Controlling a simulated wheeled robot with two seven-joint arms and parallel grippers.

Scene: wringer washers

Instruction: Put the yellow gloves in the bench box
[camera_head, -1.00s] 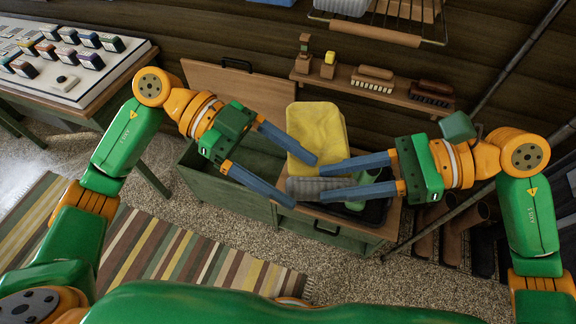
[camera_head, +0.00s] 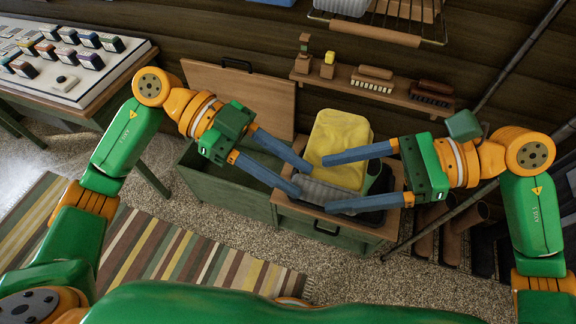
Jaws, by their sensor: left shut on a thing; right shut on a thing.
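The yellow gloves (camera_head: 342,137), with a grey ribbed part (camera_head: 318,190) at their near end, are over the right-hand part of the green bench. My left gripper (camera_head: 303,179) is shut on their left edge. My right gripper (camera_head: 327,184) is shut on them from the right, its fingers wide apart. The exact contacts are hard to see. The bench box (camera_head: 230,190) is the open green compartment to the left. Its wooden lid (camera_head: 225,92) stands raised behind it.
A dark tray (camera_head: 374,217) lies on the bench's wooden top (camera_head: 394,225), partly hidden by the gloves and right fingers. A wall shelf (camera_head: 400,94) with brushes is behind. A table (camera_head: 105,90) with a display board stands left. A striped rug (camera_head: 150,250) lies in front.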

